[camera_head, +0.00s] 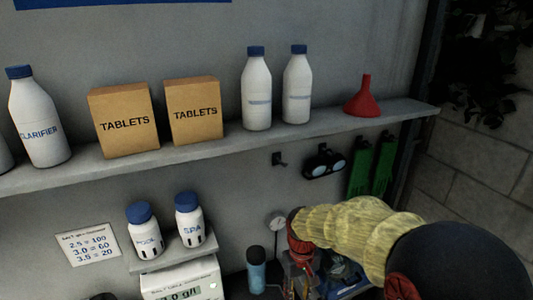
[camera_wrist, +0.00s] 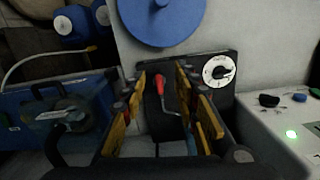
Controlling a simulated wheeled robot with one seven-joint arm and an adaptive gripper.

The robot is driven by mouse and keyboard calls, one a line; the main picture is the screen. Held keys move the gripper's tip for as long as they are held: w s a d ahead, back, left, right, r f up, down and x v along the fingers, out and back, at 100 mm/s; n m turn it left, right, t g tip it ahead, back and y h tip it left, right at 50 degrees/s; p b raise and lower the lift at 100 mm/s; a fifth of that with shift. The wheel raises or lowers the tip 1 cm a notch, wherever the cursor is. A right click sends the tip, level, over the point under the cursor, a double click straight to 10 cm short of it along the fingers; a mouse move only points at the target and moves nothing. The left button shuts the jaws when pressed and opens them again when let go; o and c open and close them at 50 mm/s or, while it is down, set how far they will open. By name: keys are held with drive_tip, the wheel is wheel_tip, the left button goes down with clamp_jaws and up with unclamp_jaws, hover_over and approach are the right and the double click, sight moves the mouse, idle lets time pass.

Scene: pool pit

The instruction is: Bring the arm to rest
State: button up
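My arm, in a yellow ribbed sleeve (camera_head: 350,228), reaches in from the lower right in the head view, below the shelf. My gripper (camera_wrist: 162,88) shows in the wrist view with its yellow-padded fingers apart. No held object shows between them. A crank with a red handle (camera_wrist: 159,82) appears in the gap, against a dark panel behind the fingers; I cannot tell how far it is from them. In the head view the gripper is partly hidden among the equipment at the bottom.
The shelf (camera_head: 220,152) above holds bottles, tablet boxes (camera_head: 194,111) and a red funnel (camera_head: 365,100). Two small bottles (camera_head: 189,219) stand on a ledge above a white meter (camera_head: 180,281). In the wrist view, blue equipment (camera_wrist: 30,128) is left and a white dial (camera_wrist: 219,71) right.

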drive_tip(key=s+d+r+m+t+b, duration=0.1)
drive_tip(key=s+d+r+t+b, duration=0.1)
drive_tip(key=s, duration=0.5)
drive_tip(key=s+d+r+m+t+b, duration=0.1)
drive_tip(key=s+d+r+t+b, duration=0.1)
drive_tip(key=s+d+r, duration=0.2)
drive_tip(key=s+d+r+m+t+b, duration=0.1)
drive_tip(key=s+d+r+t+b, duration=0.1)
drive_tip(key=s+r, duration=0.5)
drive_tip(key=s+d, duration=0.1)
drive_tip(key=s, duration=0.1)
drive_tip(key=shift+s+d, duration=0.25)
drive_tip(key=shift+s, duration=0.1)
drive_tip(key=shift+r, duration=0.2)
drive_tip(key=shift+c, duration=0.2)
idle(0.3)
